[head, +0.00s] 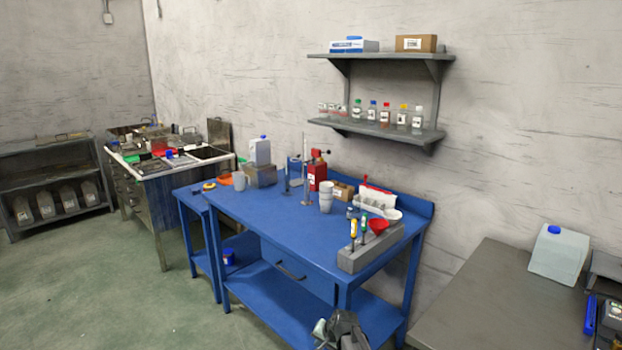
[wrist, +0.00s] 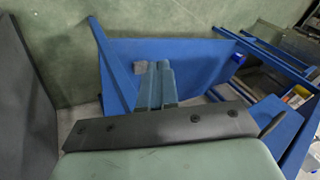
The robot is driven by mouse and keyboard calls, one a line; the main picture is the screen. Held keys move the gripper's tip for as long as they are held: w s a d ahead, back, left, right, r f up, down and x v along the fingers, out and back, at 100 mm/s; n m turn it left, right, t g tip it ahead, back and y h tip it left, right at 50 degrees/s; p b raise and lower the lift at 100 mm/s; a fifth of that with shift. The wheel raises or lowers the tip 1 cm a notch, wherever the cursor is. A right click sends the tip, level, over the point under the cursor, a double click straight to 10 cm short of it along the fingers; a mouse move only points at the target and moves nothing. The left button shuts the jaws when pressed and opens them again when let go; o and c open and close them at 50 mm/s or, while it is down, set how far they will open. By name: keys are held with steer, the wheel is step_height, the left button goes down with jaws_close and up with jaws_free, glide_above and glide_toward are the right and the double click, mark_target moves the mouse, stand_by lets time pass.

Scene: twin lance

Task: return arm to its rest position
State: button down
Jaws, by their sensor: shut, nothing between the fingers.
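My gripper (wrist: 157,72) shows in the wrist view as two pale teal fingers side by side, shut and empty. Behind the fingers is the blue workbench (wrist: 205,62), seen from above at a slant. In the head view part of my arm shows at the bottom edge, low in front of the blue workbench (head: 268,218); the fingertips cannot be made out clearly there. My gripper holds nothing and appears apart from the objects on the bench top.
The blue bench carries a grey block holding tools (head: 362,256), stacked white cups (head: 326,198) and a red device (head: 317,178). A grey table (head: 490,300) with a white jug (head: 559,254) stands at right. Green floor (head: 130,290) is open at left.

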steer(key=s+d+f+n+g+h, duration=0.1)
steer(key=s+d+f+g, duration=0.25)
steer(key=s+f, duration=0.7)
steer(key=s+d+f+n+g+h, duration=0.15)
steer(key=s+d+f, duration=0.4)
steer(key=s, duration=0.75)
steer(key=s+d+f+g, duration=0.1)
steer(key=s+f+g, duration=0.1)
steer(key=s, duration=0.7)
steer(key=s+d+f+n+g+h, duration=0.1)
steer(key=s+d+f+g, duration=0.1)
steer(key=s, duration=0.8)
steer(key=s+d+f+n+g, duration=0.1)
steer(key=s+d+f+g, duration=0.1)
steer(key=s, duration=0.8)
steer(key=shift+f+g, duration=0.3)
steer(key=shift+f, duration=0.15)
